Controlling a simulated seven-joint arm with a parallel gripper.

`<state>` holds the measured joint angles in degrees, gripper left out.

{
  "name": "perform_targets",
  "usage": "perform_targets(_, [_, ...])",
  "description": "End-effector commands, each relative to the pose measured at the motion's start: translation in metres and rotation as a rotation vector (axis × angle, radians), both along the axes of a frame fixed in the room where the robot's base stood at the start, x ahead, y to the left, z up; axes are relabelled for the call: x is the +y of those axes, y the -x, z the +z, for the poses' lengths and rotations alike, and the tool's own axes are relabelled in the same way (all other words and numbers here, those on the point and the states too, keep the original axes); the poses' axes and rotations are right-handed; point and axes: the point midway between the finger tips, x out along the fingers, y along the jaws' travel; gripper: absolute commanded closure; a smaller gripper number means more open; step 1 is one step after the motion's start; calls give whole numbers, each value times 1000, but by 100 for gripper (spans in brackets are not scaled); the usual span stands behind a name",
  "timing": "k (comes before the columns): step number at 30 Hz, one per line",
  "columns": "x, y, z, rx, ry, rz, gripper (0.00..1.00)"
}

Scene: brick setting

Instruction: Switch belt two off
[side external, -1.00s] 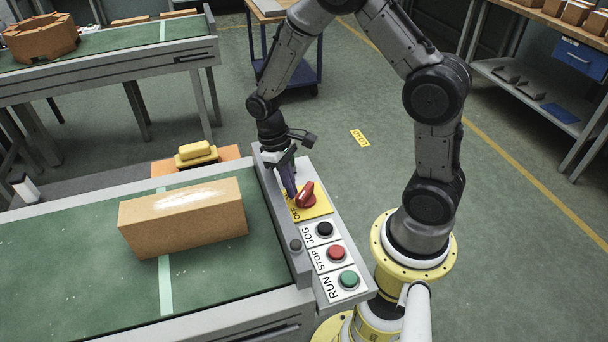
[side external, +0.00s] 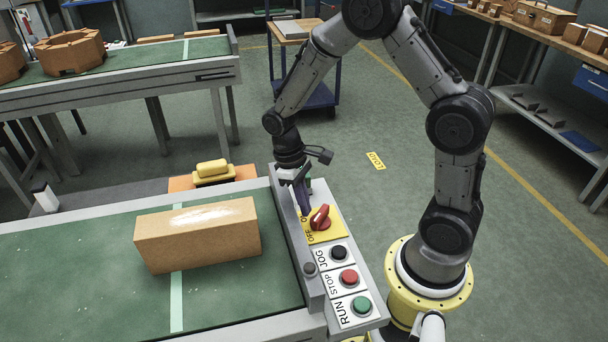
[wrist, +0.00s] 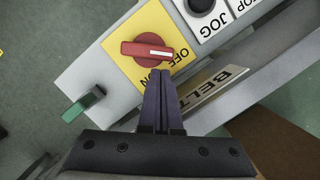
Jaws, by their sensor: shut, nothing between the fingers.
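A red rotary knob (side external: 320,218) with a white pointer mark sits on a yellow plate (side external: 336,236) lettered OFF and ON, on the grey control panel at the belt's end. In the wrist view the knob (wrist: 140,48) lies crosswise, its white mark toward the right, just above the OFF lettering. My gripper (wrist: 160,72) is shut and empty, its dark fingertips just below the knob over the ON/OFF side of the plate. Whether they touch the knob cannot be told. In the side view my gripper (side external: 306,212) is left of the knob. A plate reading BELT (wrist: 215,90) is partly hidden.
Black JOG (side external: 339,252), red STOP (side external: 348,277) and green RUN (side external: 361,304) buttons line the panel. A dark round knob (side external: 310,269) stands on the raised edge. A brown box (side external: 197,238) lies on the green belt. A green tab (wrist: 75,108) projects beside the panel.

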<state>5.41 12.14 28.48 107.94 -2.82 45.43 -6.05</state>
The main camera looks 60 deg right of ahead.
Motion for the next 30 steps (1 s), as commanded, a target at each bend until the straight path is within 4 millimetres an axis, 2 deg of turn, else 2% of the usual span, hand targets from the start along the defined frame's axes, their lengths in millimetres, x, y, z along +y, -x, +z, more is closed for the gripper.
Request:
perform_targets(9, [1, -18, 67, -7, 0, 1, 100])
perform_targets(15, [1, -26, 101, -5, 0, 1, 100])
perform_targets(21, [2, -29, 117, -2, 0, 2, 100])
perform_targets(30, [2, -30, 119, -1, 0, 1, 100])
